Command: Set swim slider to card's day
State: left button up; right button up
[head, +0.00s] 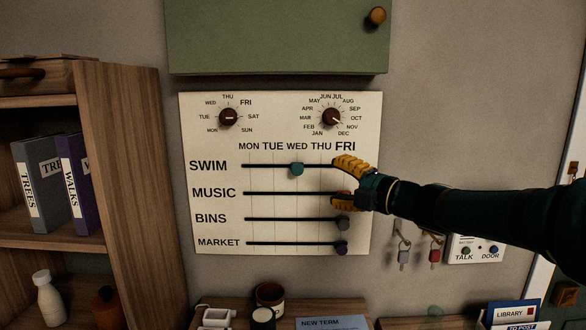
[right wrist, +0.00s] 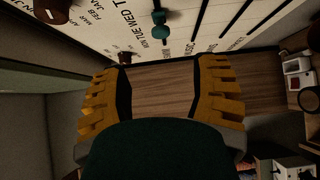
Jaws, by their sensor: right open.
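The white panel (head: 215,130) on the wall has rows SWIM, MUSIC, BINS and MARKET under the days MON to FRI. The teal swim knob (head: 297,169) sits under WED; it also shows in the right wrist view (right wrist: 160,31), ahead of the fingers. My right gripper (head: 338,181) is open and empty, to the right of the swim knob and apart from it. Its orange fingers cover the right ends of the swim and music tracks, and no music knob shows. A blue card (head: 320,323) reading NEW TERM is cut off at the bottom edge. My left gripper is out of view.
The bins knob (head: 343,223) and market knob (head: 341,247) sit under FRI, below my gripper. Two dials (head: 228,117) (head: 331,117) are above. Keys (head: 403,255) hang right of the panel. A green cabinet (head: 270,35) is above and a wooden shelf (head: 120,170) left.

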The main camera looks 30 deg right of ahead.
aim_at(301, 170)
jog(key=x, duration=1.2)
jog(key=shift+w+a+f+b, duration=0.1)
jog(key=shift+w+b, duration=0.1)
jog(key=shift+b, duration=0.15)
grip_shut()
